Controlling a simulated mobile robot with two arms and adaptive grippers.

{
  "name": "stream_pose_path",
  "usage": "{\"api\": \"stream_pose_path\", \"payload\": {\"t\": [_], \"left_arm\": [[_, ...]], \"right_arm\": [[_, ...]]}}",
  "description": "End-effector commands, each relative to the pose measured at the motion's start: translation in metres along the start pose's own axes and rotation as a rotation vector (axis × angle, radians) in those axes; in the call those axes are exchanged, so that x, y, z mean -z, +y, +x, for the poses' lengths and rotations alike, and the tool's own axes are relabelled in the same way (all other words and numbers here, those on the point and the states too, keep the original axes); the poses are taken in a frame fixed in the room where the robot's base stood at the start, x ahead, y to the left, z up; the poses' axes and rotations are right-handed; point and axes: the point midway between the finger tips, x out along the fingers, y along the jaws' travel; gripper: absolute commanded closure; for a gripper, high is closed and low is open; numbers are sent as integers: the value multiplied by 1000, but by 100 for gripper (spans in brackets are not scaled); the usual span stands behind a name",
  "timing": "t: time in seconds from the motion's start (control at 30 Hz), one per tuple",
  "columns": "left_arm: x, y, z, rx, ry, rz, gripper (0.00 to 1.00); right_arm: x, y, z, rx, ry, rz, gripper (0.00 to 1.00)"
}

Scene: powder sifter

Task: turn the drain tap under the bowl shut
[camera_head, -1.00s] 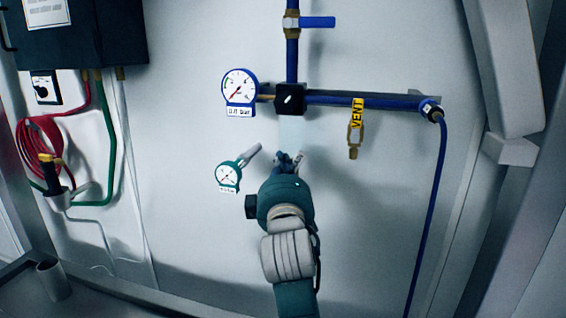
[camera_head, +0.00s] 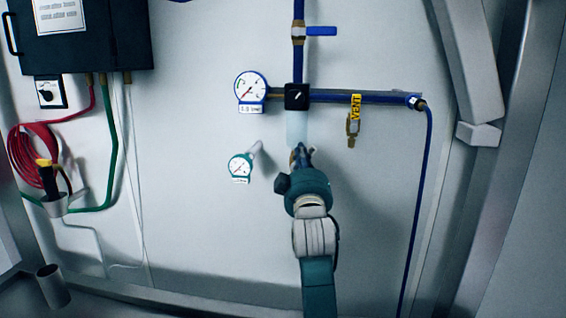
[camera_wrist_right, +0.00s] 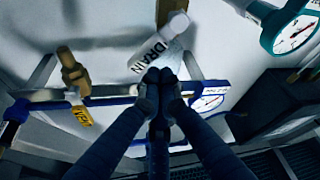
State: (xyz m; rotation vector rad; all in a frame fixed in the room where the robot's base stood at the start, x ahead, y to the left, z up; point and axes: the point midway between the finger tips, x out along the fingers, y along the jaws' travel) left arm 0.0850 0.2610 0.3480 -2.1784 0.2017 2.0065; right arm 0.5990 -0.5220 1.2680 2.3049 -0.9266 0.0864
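The bowl (camera_head: 297,127) is a pale translucent cylinder under the black block (camera_head: 297,96) on the blue pipe. My right gripper (camera_head: 301,152) is just below it and hides most of the drain tap in the head view. In the right wrist view a white DRAIN label (camera_wrist_right: 160,44) shows, with a brass-coloured part (camera_wrist_right: 168,10) above it. The fingertips of my right gripper (camera_wrist_right: 160,82) are together at the lower end of this label. I cannot tell whether they touch the tap. My left gripper is not in view.
A VENT tap (camera_head: 353,125) hangs from the blue pipe on the right. A white-faced gauge (camera_head: 251,88) and a smaller teal gauge (camera_head: 240,166) are on the left. A blue hose (camera_head: 421,190) hangs at the right. The wall below the VENT tap is clear.

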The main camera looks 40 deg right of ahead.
Motion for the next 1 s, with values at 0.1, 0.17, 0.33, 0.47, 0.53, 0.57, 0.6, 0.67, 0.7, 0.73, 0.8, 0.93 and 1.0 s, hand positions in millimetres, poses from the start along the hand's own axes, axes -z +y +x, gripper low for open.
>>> {"api": "stream_pose_path", "payload": {"t": [0.1, 0.17, 0.33, 0.47, 0.53, 0.57, 0.6, 0.67, 0.7, 0.73, 0.8, 0.93, 1.0], "left_arm": [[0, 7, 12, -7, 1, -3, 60], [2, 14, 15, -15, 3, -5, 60], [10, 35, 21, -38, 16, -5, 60], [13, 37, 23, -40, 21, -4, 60], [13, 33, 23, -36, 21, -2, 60], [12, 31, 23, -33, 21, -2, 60], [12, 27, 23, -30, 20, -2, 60], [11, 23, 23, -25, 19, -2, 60], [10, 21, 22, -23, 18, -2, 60], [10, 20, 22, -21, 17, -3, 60], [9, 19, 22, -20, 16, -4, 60], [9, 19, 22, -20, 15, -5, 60], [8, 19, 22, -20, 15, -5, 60]], "right_arm": [[-12, 1, 0, -35, -6, 105, 100], [-14, 2, -1, -51, -5, 151, 100], [-20, 4, -4, -99, -5, 288, 100], [-24, 7, -5, -117, -4, 331, 100], [-26, 7, -6, -116, -4, 328, 100], [-27, 7, -6, -116, -4, 328, 100], [-28, 8, -6, -116, -4, 327, 100], [-29, 8, -7, -116, -4, 327, 100], [-30, 8, -7, -116, -4, 327, 100], [-30, 8, -7, -116, -4, 327, 100], [-32, 7, -8, -116, -4, 327, 100], [-33, 7, -8, -115, -5, 327, 100], [-34, 7, -8, -115, -5, 327, 100]]}}
